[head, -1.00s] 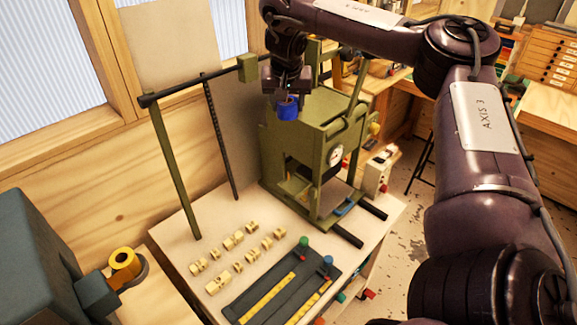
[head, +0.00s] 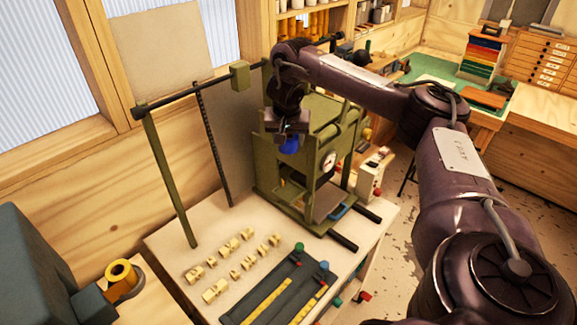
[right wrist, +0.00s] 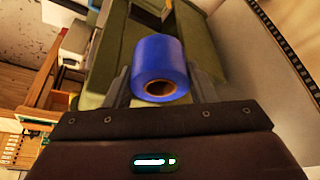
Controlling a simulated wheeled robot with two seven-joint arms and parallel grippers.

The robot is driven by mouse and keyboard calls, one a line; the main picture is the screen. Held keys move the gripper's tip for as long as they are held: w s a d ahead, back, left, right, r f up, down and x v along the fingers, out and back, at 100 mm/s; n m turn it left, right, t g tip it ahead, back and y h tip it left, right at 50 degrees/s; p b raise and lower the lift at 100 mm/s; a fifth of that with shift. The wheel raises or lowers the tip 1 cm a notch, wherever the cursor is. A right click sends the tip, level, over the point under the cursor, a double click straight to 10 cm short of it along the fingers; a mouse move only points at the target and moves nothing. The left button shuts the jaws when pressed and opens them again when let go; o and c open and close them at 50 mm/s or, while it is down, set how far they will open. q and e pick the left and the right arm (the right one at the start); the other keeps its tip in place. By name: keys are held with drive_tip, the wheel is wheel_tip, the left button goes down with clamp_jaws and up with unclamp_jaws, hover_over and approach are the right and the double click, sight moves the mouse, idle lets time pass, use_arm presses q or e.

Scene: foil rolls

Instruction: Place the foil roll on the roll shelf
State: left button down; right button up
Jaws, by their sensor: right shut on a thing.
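The blue foil roll (head: 290,147) is held by my right gripper (head: 289,132), in front of the upper left part of the green press. In the right wrist view the blue roll (right wrist: 160,62) sits between the two fingers, its brown core hole facing the camera. My right gripper (right wrist: 163,85) is shut on it. The roll appears clear of the table, but I cannot tell whether it touches the press. I cannot make out for sure which surface is the roll shelf. My left gripper is not in view.
The green press (head: 325,120) stands on a pale table (head: 180,235). A green post (head: 168,180) and dark rail (head: 200,92) stand to its left. Several small cream blocks (head: 228,246) and a dark tray (head: 270,295) lie in front. A yellow roll (head: 121,273) sits at lower left.

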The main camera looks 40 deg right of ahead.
wheel_tip(320, 180, down, 14)
drive_tip(key=b, duration=0.8)
drive_tip(key=shift+r+b, duration=0.25)
drive_tip(key=shift+b, duration=0.05)
wheel_tip(320, 180, down, 3)
drive_tip(key=shift+d+f+b, duration=0.1)
drive_tip(key=shift+f+b, duration=0.1)
drive_tip(key=shift+b, duration=0.35)
drive_tip(key=o, duration=1)
